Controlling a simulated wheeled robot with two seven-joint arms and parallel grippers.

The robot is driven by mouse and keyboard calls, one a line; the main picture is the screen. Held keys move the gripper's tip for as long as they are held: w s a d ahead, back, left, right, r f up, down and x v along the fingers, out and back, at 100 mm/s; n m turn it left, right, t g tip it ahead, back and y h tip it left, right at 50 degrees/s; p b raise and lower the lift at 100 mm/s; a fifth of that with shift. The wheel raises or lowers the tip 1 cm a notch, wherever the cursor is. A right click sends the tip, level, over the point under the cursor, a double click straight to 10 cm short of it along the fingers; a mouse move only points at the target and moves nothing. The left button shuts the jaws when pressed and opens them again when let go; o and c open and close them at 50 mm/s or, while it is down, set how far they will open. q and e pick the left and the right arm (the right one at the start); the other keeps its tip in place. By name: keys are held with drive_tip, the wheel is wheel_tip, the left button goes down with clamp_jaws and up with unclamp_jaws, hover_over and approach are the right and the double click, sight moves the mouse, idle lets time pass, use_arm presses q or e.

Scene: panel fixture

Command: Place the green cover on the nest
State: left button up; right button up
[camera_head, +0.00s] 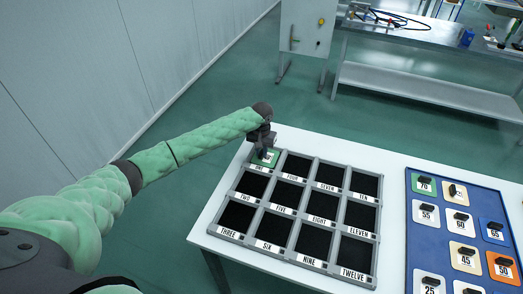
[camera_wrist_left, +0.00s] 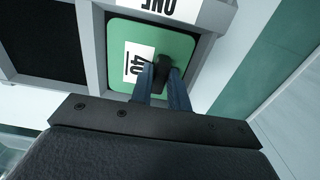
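The green cover (camera_wrist_left: 176,43) has a white label reading 40 and a black knob. It lies in, or just above, the corner compartment marked ONE of the grey grid tray (camera_wrist_left: 92,45); I cannot tell how fully it is seated. In the head view the cover (camera_head: 272,158) shows at the far left corner of the tray (camera_head: 285,206), partly hidden by my gripper. My left gripper (camera_head: 265,152) points down over it. In the left wrist view its two fingers (camera_wrist_left: 163,78) are closed around the black knob. My right gripper is out of view.
The tray's other compartments look empty and black. A blue board (camera_head: 440,242) with several numbered, knobbed tiles lies to the right on the white table (camera_head: 394,172). A green tile (camera_head: 423,183) marked 70 is on it. A grey workbench (camera_head: 425,85) stands behind, apart from the table.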

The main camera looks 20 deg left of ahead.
sight(261, 152)
use_arm(q)
drive_tip(key=o, duration=0.3)
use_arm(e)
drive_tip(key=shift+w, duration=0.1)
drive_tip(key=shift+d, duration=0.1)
use_arm(q)
drive_tip(key=shift+r, duration=0.15)
